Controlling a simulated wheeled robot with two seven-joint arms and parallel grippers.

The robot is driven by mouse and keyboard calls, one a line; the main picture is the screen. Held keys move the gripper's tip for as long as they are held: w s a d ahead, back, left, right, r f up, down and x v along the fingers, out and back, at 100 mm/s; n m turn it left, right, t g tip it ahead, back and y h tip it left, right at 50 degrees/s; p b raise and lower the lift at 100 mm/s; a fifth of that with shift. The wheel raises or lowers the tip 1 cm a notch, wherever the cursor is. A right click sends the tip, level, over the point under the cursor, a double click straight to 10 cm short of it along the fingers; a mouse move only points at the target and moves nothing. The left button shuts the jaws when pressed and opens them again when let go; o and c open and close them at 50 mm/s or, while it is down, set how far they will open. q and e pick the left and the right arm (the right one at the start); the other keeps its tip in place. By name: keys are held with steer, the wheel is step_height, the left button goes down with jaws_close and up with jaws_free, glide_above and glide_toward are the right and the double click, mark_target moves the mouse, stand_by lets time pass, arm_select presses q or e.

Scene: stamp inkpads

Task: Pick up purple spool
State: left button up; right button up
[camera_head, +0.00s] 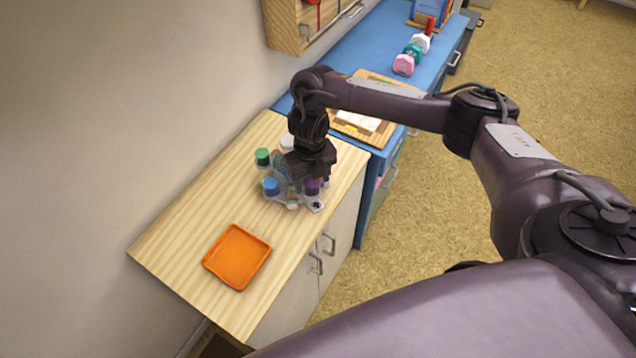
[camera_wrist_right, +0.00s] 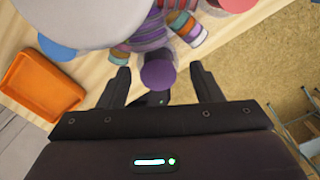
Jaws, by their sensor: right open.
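The purple spool (camera_head: 312,186) stands on the clear rack at the near right side of the cluster on the wooden cabinet. In the right wrist view its purple top (camera_wrist_right: 158,73) shows between the two fingers. My right gripper (camera_wrist_right: 162,88) is open, with one finger on each side of the spool and a gap to each. In the head view the right gripper (camera_head: 312,165) is over the rack and hides part of it. My left gripper is not in view.
A blue-capped spool (camera_head: 271,186) and a green-capped spool (camera_head: 262,156) stand close by on the rack. An orange tray (camera_head: 237,257) lies on the wooden top in front. A blue counter (camera_head: 350,55) with a clipboard and dumbbells continues behind.

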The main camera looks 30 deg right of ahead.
steer(key=shift+c, duration=0.3)
steer(key=c, duration=1)
